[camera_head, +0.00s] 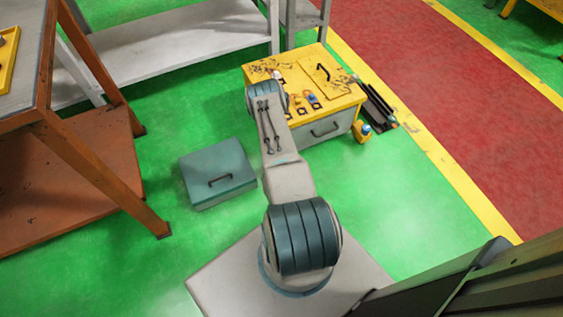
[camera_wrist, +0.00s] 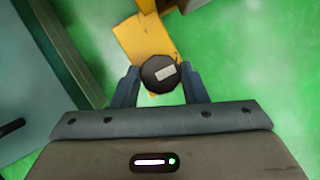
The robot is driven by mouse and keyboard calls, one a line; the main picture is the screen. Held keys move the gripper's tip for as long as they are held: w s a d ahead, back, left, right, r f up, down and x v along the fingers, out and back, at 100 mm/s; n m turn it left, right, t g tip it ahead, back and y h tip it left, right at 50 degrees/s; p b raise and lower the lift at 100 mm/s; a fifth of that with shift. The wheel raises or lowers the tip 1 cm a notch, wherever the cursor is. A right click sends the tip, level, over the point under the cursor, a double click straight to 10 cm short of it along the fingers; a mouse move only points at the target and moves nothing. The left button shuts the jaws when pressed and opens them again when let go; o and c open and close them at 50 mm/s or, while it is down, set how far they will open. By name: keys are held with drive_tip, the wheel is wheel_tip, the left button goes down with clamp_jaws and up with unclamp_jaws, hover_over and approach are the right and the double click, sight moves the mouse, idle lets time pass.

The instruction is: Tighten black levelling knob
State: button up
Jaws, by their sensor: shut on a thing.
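The black levelling knob (camera_wrist: 158,73) is a round dark disc with a pale label, seen from above in the wrist view. It sits over a yellow foot plate (camera_wrist: 140,38). My gripper (camera_wrist: 159,82) is shut on the knob, with one dark finger on its left and one on its right. In the head view my arm hides the gripper and this knob. The yellow-topped grey cabinet (camera_head: 322,135) stands beyond my arm, and a yellow foot with a blue top (camera_head: 363,131) shows at its front right corner.
A grey-green case with a handle (camera_head: 214,175) lies on the floor left of my arm; its edge also shows in the wrist view (camera_wrist: 30,60). An orange-legged bench (camera_head: 75,185) stands at the left. Dark bars (camera_head: 378,108) lie right of the cabinet. The green floor between is clear.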

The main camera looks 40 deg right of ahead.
drive_tip(key=shift+f, duration=0.1)
drive_tip(key=m+g+h+b, duration=0.1)
drive_tip(key=m+b, duration=0.2)
drive_tip(key=m, duration=0.1)
drive_tip(key=shift+w+f, duration=0.1)
drive_tip(key=m+g+b, duration=0.1)
drive_tip(key=m+b, duration=0.1)
drive_tip(key=m, duration=0.1)
drive_tip(key=m+g+h+b, duration=0.1)
drive_tip(key=m+b, duration=0.2)
drive_tip(key=shift+w+g, duration=0.15)
drive_tip(key=shift+g, duration=0.15)
drive_tip(key=m+g+b, duration=0.1)
drive_tip(key=m+b, duration=0.1)
drive_tip(key=m, duration=0.1)
drive_tip(key=m+g+b, duration=0.1)
drive_tip(key=m+b, duration=0.1)
drive_tip(key=m, duration=0.1)
drive_tip(key=shift+w+m+y, duration=0.15)
drive_tip(key=shift+m+y, duration=0.25)
drive_tip(key=m+g+b, duration=0.1)
drive_tip(key=m, duration=0.1)
drive_tip(key=m+y+b, duration=0.1)
drive_tip(key=m+b, duration=0.1)
drive_tip(key=shift+d+r+m+g, duration=0.1)
drive_tip(key=shift+r+m+g, duration=0.1)
drive_tip(key=shift+m+g, duration=0.15)
drive_tip(key=shift+r, duration=0.1)
drive_tip(key=o, duration=1)
